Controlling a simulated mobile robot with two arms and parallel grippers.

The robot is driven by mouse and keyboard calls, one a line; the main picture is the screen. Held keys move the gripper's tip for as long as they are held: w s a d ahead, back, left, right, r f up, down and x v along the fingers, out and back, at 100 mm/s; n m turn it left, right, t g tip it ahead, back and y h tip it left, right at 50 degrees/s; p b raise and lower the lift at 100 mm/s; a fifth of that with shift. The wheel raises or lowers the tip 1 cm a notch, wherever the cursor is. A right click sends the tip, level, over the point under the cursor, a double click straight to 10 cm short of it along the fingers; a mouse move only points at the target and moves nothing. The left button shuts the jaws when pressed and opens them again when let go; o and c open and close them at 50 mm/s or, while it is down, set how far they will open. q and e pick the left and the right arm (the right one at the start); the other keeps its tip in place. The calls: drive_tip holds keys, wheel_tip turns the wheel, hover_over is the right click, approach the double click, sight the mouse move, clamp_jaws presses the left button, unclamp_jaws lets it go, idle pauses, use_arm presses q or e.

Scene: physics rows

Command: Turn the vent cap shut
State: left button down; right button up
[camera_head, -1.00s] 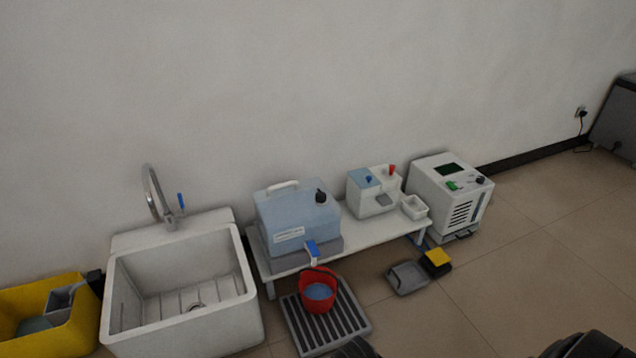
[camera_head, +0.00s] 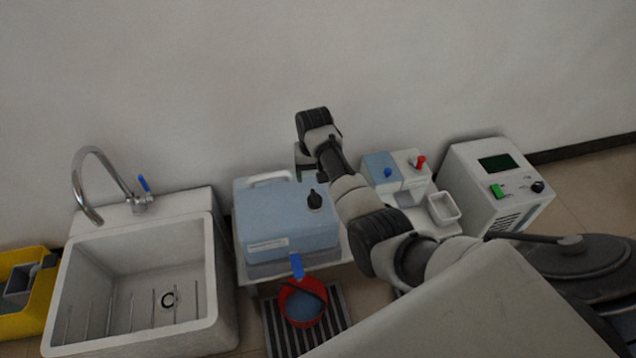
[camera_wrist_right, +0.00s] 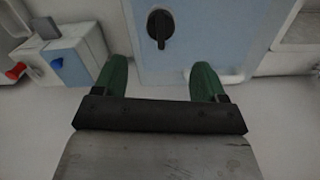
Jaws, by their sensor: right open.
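The vent cap (camera_head: 314,200) is a black knob with a raised grip on top of the blue tank (camera_head: 270,228), toward its right side. In the right wrist view the vent cap (camera_wrist_right: 159,26) shows whole at the top, beyond the fingertips and roughly midway between them. My right gripper (camera_head: 308,174) hangs by the wall side of the tank, partly hidden by its own wrist. In the wrist view the right gripper (camera_wrist_right: 160,64) has its green fingers spread and empty, apart from the cap. My left gripper is out of view.
A blue tap lever (camera_head: 297,266) sits on the tank's front, above a red bucket (camera_head: 303,302) on a slatted grate. A sink (camera_head: 150,290) stands left. A small machine with red and blue knobs (camera_head: 395,172) and a white device (camera_head: 497,180) stand right.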

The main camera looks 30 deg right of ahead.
sight(315, 195)
wheel_tip(315, 195, down, 6)
drive_tip(key=b, duration=0.2)
drive_tip(key=shift+s+f+b, duration=0.1)
drive_tip(key=shift+b, duration=0.25)
wheel_tip(315, 195, down, 4)
drive_tip(key=shift+r+b, duration=0.2)
drive_tip(key=shift+b, duration=0.65)
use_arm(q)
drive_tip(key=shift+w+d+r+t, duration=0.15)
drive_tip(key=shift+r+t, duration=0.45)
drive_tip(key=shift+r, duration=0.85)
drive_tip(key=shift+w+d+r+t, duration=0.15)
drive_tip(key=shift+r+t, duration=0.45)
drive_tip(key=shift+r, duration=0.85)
use_arm(e)
drive_tip(key=shift+f, duration=0.35)
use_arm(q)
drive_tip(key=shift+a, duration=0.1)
